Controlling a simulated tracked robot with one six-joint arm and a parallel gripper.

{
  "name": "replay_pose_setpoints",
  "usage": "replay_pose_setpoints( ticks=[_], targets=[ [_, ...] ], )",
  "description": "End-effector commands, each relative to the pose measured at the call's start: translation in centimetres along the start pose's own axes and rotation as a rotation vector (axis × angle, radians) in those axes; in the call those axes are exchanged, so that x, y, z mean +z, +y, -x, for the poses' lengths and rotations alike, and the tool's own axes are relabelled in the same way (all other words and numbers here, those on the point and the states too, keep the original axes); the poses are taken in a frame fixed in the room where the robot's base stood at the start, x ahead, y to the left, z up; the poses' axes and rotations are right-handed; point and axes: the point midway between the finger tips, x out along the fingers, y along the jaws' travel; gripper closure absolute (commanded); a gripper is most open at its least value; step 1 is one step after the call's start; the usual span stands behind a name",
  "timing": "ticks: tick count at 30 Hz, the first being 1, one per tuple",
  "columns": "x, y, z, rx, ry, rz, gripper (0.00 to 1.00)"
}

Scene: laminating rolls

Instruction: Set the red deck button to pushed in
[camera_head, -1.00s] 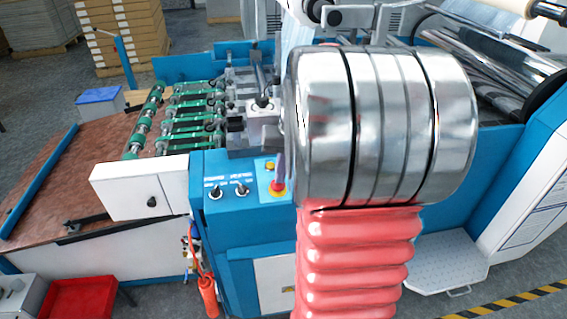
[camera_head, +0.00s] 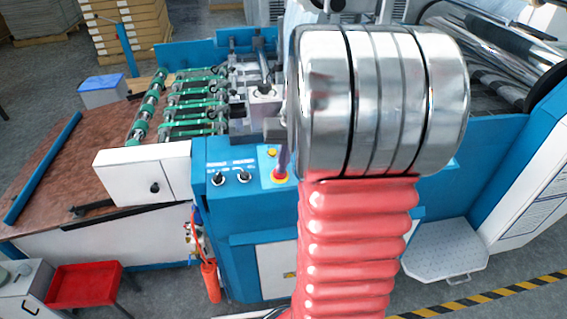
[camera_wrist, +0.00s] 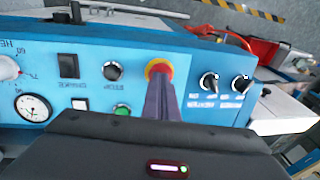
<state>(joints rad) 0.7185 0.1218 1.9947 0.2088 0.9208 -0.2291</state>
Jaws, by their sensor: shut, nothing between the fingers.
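The red deck button (camera_head: 281,176) sits on a yellow base on the blue machine's sloped control deck, just left of my arm. In the wrist view the red button (camera_wrist: 159,69) is at the upper middle, in line with my fingertips. My gripper (camera_wrist: 160,84) is shut and empty, its purple-grey fingers overlapping the button's lower edge in that view. In the head view the fingers of my gripper (camera_head: 283,165) reach down from behind my arm to the button. I cannot tell whether they touch it or how deep the button sits.
Two black switches (camera_head: 231,178) lie left of the button. The wrist view also shows a stop button (camera_wrist: 112,71), a green button (camera_wrist: 121,111), a rocker switch (camera_wrist: 68,66) and a dial gauge (camera_wrist: 33,107). Green feed rollers (camera_head: 140,125) stand behind left.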

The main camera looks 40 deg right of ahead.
Motion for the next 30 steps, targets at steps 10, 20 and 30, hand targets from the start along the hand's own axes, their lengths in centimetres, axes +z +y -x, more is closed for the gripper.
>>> replay_pose_setpoints(
  ticks=[10,20,30],
  targets=[
    [0.5,0.0,0.4,-0.001,-0.016,0.000,1.00],
    [0.0,-0.1,6.1,-0.001,0.004,0.003,1.00],
    [-0.1,-0.1,12.0,-0.001,0.004,0.004,1.00]
  ],
)
